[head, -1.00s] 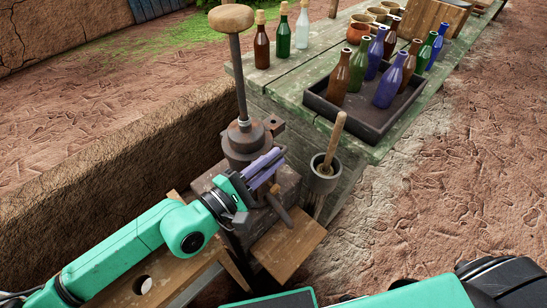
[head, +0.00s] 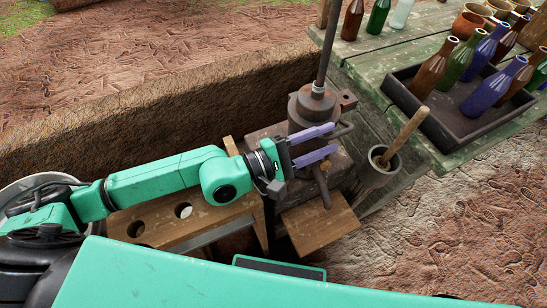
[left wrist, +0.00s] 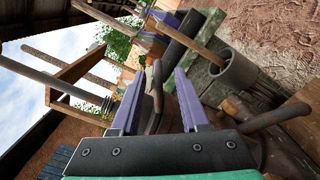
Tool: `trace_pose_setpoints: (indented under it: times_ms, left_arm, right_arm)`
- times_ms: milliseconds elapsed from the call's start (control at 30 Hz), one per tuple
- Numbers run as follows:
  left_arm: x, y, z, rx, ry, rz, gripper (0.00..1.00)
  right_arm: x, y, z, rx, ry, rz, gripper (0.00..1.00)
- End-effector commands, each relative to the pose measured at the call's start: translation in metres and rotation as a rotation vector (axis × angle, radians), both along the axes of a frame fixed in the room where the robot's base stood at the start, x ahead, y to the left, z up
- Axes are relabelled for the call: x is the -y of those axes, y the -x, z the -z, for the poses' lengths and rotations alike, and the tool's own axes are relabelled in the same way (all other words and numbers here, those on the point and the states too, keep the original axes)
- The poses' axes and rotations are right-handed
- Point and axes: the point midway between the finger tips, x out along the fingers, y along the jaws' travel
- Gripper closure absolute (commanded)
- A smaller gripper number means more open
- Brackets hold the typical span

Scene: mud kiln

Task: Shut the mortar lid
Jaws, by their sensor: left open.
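A dark rusty metal mortar (head: 306,108) with a tall rod (head: 328,50) rising from its top stands on a dark block (head: 345,168). I cannot tell clearly which part is its lid or how far open that is. A curved dark handle (head: 342,131) sticks out at its right side. My left gripper (head: 334,139) is open in front of the mortar, with its purple fingers pointing right towards the handle. In the left wrist view, a dark curved bar (left wrist: 154,92) shows between the open fingers, seemingly not gripped. My right gripper is not in view.
A grey cup with a wooden stick (head: 378,172) stands right of the block. A dark lever (head: 323,188) juts forward above a wooden board (head: 318,226). A tray (head: 447,130) of bottles sits on the green table. A wooden bench with holes (head: 160,228) lies under my arm.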

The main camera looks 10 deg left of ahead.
Motion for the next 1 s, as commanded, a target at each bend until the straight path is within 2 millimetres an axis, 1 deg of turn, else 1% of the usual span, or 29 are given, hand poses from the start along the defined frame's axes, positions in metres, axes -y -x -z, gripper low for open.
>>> trace_pose_setpoints:
  times_ms: [33, 67, 367, 567, 633, 800, 1000]
  left_arm:
    - [-0.008, 0.005, 0.005, 0.000, -0.004, 0.000, 0.55]
    - [-0.012, 0.007, 0.006, 0.000, -0.005, -0.001, 0.55]
    - [-0.052, 0.035, 0.007, 0.000, -0.007, 0.000, 0.55]
    - [-0.078, 0.053, 0.006, -0.003, -0.008, 0.001, 0.55]
    - [-0.087, 0.058, 0.003, -0.002, -0.007, -0.003, 0.55]
    - [-0.098, 0.066, 0.002, -0.004, -0.003, 0.000, 0.55]
    - [-0.100, 0.068, 0.001, -0.005, 0.000, 0.002, 0.55]
  right_arm:
    - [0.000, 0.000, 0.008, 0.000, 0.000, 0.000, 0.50]
    - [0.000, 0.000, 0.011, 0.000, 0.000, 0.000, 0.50]
    - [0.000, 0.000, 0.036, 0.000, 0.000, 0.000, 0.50]
    - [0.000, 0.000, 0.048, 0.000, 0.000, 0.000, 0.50]
    - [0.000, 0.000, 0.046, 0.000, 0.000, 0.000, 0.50]
    - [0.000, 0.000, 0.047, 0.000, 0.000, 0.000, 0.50]
    - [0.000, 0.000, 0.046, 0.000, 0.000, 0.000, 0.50]
